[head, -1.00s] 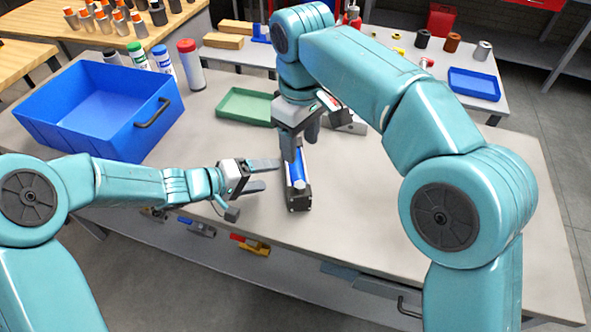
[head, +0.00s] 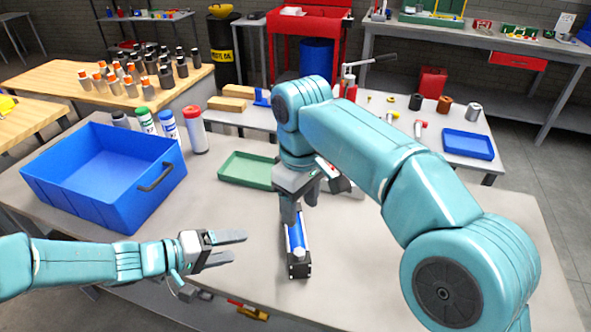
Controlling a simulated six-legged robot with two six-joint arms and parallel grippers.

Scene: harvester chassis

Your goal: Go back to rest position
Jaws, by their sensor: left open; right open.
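My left gripper (head: 239,246) reaches in from the left over the front of the grey workbench (head: 375,265). Its fingers are open and empty, pointing right, a little apart from a blue and black cylindrical device (head: 297,245). That device lies on the bench near the middle. My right gripper (head: 302,212) points down at the far end of the device, with its fingers apart. I cannot tell whether a finger touches the device. My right arm and wrist hide part of the bench behind it.
A blue bin (head: 160,208) stands at the left, with several capped bottles (head: 192,130) behind it. A green tray (head: 247,170) lies behind the device, and a grey metal part (head: 346,187) lies partly hidden behind my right gripper. The bench front right is mostly clear.

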